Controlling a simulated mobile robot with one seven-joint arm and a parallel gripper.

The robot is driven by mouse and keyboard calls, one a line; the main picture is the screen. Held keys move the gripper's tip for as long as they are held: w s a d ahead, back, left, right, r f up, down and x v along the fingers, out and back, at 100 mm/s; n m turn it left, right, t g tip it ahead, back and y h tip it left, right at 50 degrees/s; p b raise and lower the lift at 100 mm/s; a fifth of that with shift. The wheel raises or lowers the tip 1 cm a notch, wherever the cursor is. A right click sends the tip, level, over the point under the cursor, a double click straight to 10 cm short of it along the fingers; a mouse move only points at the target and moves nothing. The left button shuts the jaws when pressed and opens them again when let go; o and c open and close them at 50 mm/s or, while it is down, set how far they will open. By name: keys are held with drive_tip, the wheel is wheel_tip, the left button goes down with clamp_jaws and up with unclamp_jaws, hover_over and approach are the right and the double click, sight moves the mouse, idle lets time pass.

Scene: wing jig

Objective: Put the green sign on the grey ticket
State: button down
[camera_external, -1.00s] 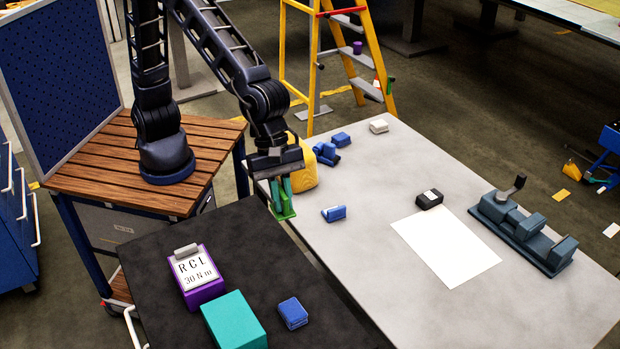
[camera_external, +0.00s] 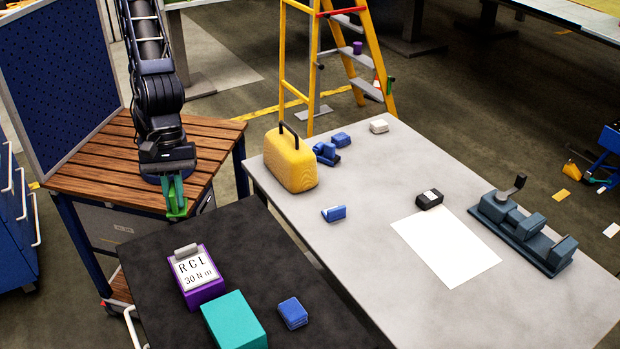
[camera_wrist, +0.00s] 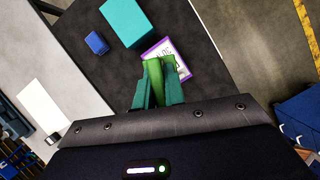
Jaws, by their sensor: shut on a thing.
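My gripper (camera_external: 173,187) is shut on the green sign (camera_external: 177,209), which hangs below the fingers. They are beside the wooden-topped cart, behind the dark table's back left. In the wrist view the green sign (camera_wrist: 154,72) is between the teal fingers of my gripper (camera_wrist: 159,88). A pale card reading "RCL 30 N m" (camera_external: 196,268), with a grey clip on it, lies on a purple box (camera_external: 206,292) on the dark table. I cannot tell whether this card is the grey ticket. In the wrist view the green sign partly hides the card (camera_wrist: 170,50).
A teal box (camera_external: 235,322) and a blue block (camera_external: 293,313) stand on the dark table (camera_external: 255,260). The pale table holds a yellow case (camera_external: 290,163), a white sheet (camera_external: 446,247) and a vise-like fixture (camera_external: 523,232). The dark table's back part is clear.

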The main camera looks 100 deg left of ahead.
wheel_tip(320, 180, down, 19)
drive_tip(key=shift+r, duration=0.1)
idle(0.5)
drive_tip(key=c, duration=1.5)
unclamp_jaws()
